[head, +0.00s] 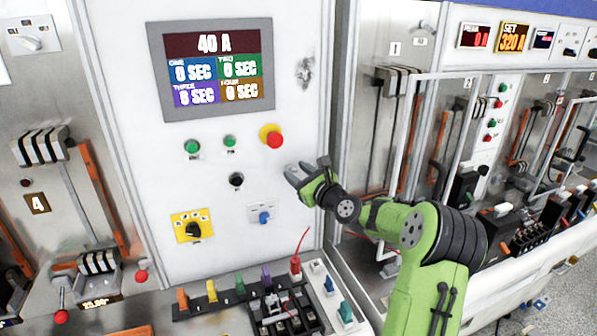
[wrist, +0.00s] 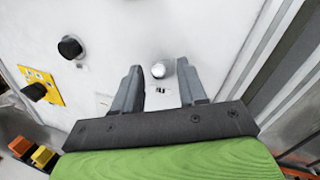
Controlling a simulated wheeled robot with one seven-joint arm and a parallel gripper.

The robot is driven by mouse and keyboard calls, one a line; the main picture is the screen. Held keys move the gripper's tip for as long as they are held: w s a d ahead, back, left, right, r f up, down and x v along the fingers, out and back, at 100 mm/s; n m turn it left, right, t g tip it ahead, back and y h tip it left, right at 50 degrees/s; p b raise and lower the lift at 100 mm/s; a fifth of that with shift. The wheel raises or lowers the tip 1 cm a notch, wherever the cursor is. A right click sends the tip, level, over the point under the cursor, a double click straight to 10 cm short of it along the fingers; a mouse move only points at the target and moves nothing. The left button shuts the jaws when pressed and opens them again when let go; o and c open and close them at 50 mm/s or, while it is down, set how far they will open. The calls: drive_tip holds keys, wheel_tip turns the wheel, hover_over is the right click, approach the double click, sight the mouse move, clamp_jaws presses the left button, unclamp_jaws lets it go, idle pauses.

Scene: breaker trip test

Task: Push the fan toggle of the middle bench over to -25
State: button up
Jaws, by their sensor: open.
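The middle bench has a white panel (head: 160,130). Low on it is a small plate with a blue toggle (head: 264,218), its lever hanging roughly downward; I cannot read its label or confirm that it is the fan toggle. My gripper (head: 296,174) is open and empty, above and to the right of that toggle in the head view. In the wrist view my gripper (wrist: 159,68) faces the panel, with a small silvery round knob (wrist: 159,70) showing between its fingertips. I cannot tell whether they touch it. No blue lever shows there.
A yellow plate with a black rotary knob (head: 193,229) sits left of the toggle. The display (head: 212,70) reads 40 A. Coloured clips and a red lead stand below on the bench top.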

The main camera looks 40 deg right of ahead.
drive_tip(key=shift+c, duration=0.4)
clamp_jaws()
drive_tip(key=shift+f, duration=0.15)
